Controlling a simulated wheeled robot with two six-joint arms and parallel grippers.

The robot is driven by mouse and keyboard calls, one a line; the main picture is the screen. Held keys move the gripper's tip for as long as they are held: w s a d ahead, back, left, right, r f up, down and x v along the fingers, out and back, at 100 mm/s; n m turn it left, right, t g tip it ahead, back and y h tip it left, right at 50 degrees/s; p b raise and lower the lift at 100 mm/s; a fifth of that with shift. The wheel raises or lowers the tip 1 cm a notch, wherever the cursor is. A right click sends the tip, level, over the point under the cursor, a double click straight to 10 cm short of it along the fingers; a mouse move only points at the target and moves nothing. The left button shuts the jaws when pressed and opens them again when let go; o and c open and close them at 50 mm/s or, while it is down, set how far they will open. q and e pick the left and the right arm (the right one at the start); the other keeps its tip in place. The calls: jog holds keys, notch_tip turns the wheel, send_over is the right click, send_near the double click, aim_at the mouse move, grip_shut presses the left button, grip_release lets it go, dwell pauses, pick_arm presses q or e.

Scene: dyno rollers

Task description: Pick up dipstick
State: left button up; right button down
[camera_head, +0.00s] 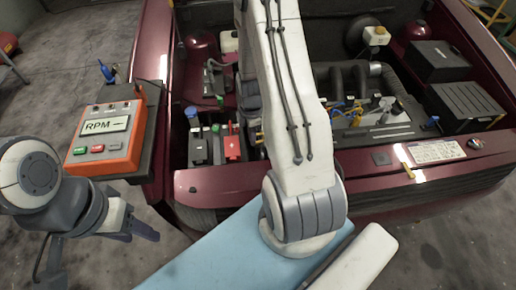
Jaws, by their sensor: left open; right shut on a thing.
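I cannot pick out the dipstick for certain. Small yellow parts (355,117) show among the hoses on the engine (375,128), but they are too small to tell apart. My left gripper (134,225) is open and empty at the lower left, in front of the car and below the orange RPM box. My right arm (295,120) rises across the middle of the view and covers part of the engine bay. Its far end is hidden behind the forearm or beyond the top edge, so my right gripper and whatever it holds do not show.
The orange RPM box (105,138) sits on a dark stand at the car's left front corner. The red car's front edge (225,185) crosses the view. Black boxes (465,100) fill the bay's right side. A light blue surface (235,255) lies in front. Floor at left is free.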

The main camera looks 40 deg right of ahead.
jog(key=shift+w+r, duration=0.1)
jog(key=shift+w, duration=0.05)
dwell(0.3)
notch_tip(320, 180, up, 28)
jog(key=p, duration=1.6)
jog(key=shift+s, duration=0.3)
jog(key=shift+r, duration=0.1)
